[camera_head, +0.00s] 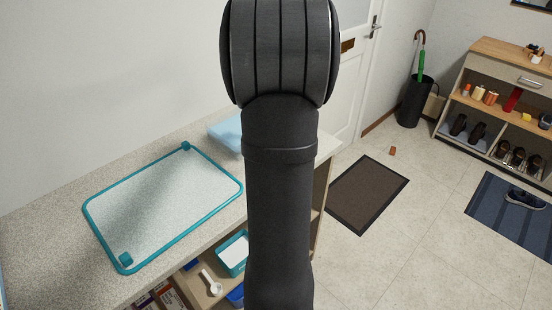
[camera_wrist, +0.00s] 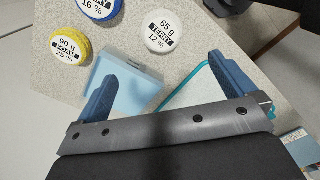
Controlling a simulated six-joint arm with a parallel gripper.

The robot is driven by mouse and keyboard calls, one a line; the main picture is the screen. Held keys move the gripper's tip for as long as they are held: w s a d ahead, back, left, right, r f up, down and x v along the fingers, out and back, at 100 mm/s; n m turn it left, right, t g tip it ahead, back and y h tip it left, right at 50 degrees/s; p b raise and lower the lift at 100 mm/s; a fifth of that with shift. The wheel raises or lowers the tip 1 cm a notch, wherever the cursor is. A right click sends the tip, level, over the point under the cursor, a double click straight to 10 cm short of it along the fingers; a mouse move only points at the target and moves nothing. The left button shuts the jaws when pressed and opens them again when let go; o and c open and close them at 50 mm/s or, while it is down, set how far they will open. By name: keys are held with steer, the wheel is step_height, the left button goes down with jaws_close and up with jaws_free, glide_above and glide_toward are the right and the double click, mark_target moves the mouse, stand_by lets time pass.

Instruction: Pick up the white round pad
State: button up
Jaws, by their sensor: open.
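The white round pad (camera_wrist: 158,44) lies on the speckled counter in the wrist view, with a label reading 65 g, TERRY and 12 %. My gripper (camera_wrist: 162,62) is open and empty. Its two blue fingers are spread wide, and the white pad shows beyond the gap between their tips, apart from both. A blue-rimmed round pad (camera_wrist: 99,8) marked 16 % is cut by the top edge. A yellow round pad (camera_wrist: 56,55) marked 90 g, FOAM and 25 % lies further left. In the head view my arm hides the pads and my gripper.
A light blue block (camera_wrist: 141,90) lies near the left finger; it also shows in the head view (camera_head: 226,132). A teal-framed board (camera_head: 160,205) lies on the counter (camera_head: 40,250). A shelf below holds a teal tray (camera_head: 221,258) and white scoop (camera_head: 211,281).

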step_height(320, 180, down, 11)
steer(key=shift+f, duration=0.15)
steer(key=shift+s+a+f, duration=0.15)
steer(key=shift+f, duration=2.45)
steer(key=c, duration=1)
steer(key=shift+r, duration=0.1)
steer(key=shift+c, duration=0.3)
step_height(320, 180, up, 4)
steer(key=shift+r, duration=0.2)
steer(key=s+d+r, duration=0.5)
steer(key=d+r, duration=0.1)
steer(key=d, duration=0.3)
steer(key=w+a+r+n, duration=0.3)
steer(key=w+a+n, duration=0.3)
steer(key=w+a, duration=1.4)
steer(key=shift+s+a+f, duration=0.3)
steer(key=shift+s+f, duration=0.05)
steer(key=shift+f, duration=1.65)
steer(key=shift+s+a+f, duration=0.3)
steer(key=shift+f, duration=1.65)
steer(key=shift+s+a+f, duration=0.3)
steer(key=shift+s+f, duration=0.05)
steer(key=shift+f, duration=1.65)
